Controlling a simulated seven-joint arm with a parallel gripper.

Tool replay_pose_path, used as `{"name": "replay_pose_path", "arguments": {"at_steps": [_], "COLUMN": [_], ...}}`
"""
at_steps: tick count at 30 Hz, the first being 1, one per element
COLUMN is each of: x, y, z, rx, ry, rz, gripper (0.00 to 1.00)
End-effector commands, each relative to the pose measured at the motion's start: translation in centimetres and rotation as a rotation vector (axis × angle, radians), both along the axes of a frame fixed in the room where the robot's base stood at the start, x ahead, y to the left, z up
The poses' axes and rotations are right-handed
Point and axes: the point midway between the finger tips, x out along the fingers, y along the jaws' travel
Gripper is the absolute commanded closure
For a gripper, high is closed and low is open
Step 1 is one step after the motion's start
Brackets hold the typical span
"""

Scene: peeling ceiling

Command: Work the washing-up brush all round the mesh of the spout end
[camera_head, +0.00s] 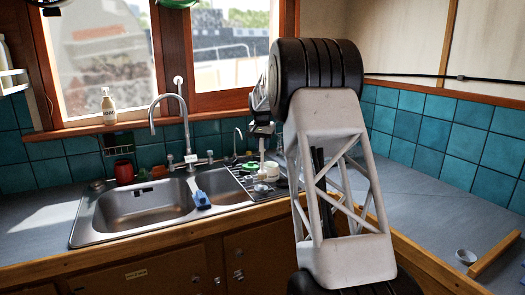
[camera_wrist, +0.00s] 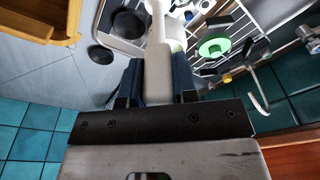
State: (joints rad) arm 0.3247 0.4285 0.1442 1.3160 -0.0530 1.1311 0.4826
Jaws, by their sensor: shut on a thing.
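My gripper (camera_head: 262,138) is above the drainer side of the sink, shut on a pale, long handle (camera_wrist: 158,75). The handle points down toward the drainer in the head view (camera_head: 262,152). Its far end is unclear, so I cannot see bristles or confirm it is the washing-up brush. A blue and white brush-like tool (camera_head: 201,197) lies at the divider between the basins. The tall tap (camera_head: 183,112) curves over the left basin; its spout end (camera_head: 152,131) is apart from my gripper, left of it. The mesh is too small to see.
A wire rack (camera_wrist: 245,20) with a green-white bowl (camera_wrist: 213,47) and a dark pan (camera_wrist: 130,24) is under the gripper. A smaller tap (camera_head: 238,133) stands close on its left. A red pot (camera_head: 124,171) is behind the sink. The right counter (camera_head: 420,205) is mostly clear.

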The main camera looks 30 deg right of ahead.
Motion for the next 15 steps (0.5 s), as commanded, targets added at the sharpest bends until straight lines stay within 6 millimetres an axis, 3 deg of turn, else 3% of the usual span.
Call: {"name": "replay_pose_path", "arguments": {"at_steps": [6,15], "x": [0.0,0.0], "y": [0.0,0.0], "z": [2.0,2.4], "rx": [-0.001,0.001], "ry": [-0.001,0.001], "rz": [0.000,0.000], "gripper": [1.00,1.00]}}
